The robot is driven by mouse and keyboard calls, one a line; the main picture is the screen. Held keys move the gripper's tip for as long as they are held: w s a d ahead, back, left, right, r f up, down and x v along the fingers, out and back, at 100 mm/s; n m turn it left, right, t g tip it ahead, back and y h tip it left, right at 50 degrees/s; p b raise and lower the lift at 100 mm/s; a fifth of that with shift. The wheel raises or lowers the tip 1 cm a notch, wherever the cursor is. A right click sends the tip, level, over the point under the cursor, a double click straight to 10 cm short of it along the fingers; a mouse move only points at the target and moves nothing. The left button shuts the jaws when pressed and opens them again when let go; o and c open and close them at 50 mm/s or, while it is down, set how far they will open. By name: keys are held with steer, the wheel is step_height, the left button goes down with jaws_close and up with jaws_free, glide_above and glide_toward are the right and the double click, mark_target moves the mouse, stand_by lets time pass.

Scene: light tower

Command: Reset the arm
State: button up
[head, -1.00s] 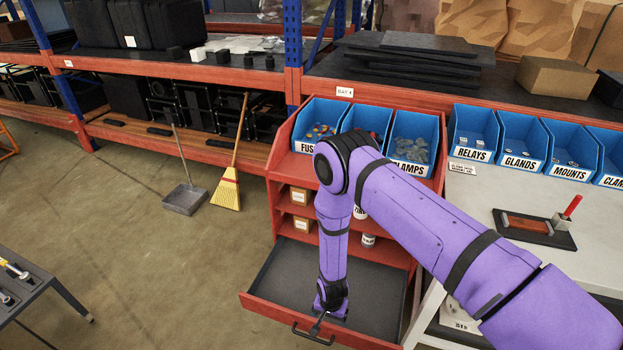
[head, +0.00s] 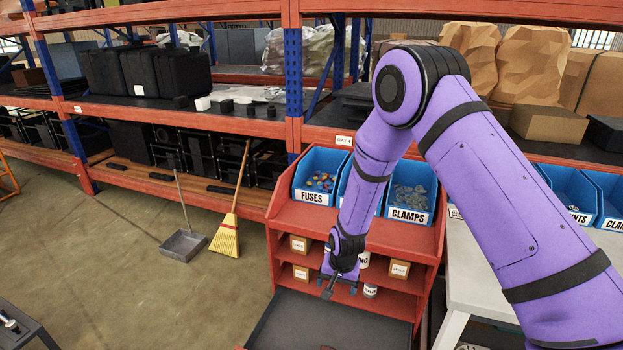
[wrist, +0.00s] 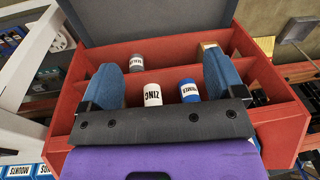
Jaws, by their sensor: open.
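My purple arm reaches from the lower right of the head view. My gripper (head: 340,285) hangs in front of the shelves of the red cabinet (head: 420,255), above the pulled-out dark drawer (head: 300,325). In the wrist view my gripper (wrist: 162,75) has its two blue fingers wide apart with nothing held between them. Beyond them, on the cabinet shelves, are a can labelled ZINC (wrist: 153,95), a blue-banded can labelled PRIMER (wrist: 188,90) and a grey can (wrist: 136,64). In the head view the gripper and forearm partly hide the shelves and the middle bin.
Blue bins labelled FUSES (head: 318,178) and CLAMPS (head: 410,200) sit on the cabinet top. Small cardboard boxes (head: 300,244) stand on its shelves. A white workbench (head: 480,290) is at right. A broom (head: 225,235) and dustpan (head: 183,244) stand left; the floor between is clear.

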steer(key=s+d+r+t, duration=0.15)
steer(key=d+r, duration=0.25)
steer(key=r, duration=0.8)
steer(key=s+d+r+n, duration=0.1)
steer(key=s+d+r, duration=0.25)
steer(key=r, duration=0.75)
steer(key=s+d+r+t, duration=0.1)
steer(key=d+r, duration=0.4)
steer(key=r, duration=0.7)
steer(key=s+d+r, duration=0.3)
steer(key=s+r, duration=0.1)
steer(key=s, duration=0.4)
steer(key=s+d+r+n+t, duration=0.1)
steer(key=s+d+r, duration=0.3)
steer(key=s, duration=0.5)
steer(key=s+d+r+h, duration=0.1)
steer(key=s+d+r, duration=0.2)
steer(key=s, duration=0.5)
steer(key=shift+s+d+r+n, duration=0.15)
steer(key=shift+d+r+n, duration=0.25)
steer(key=shift+r, duration=0.45)
steer(key=shift+t, duration=0.25)
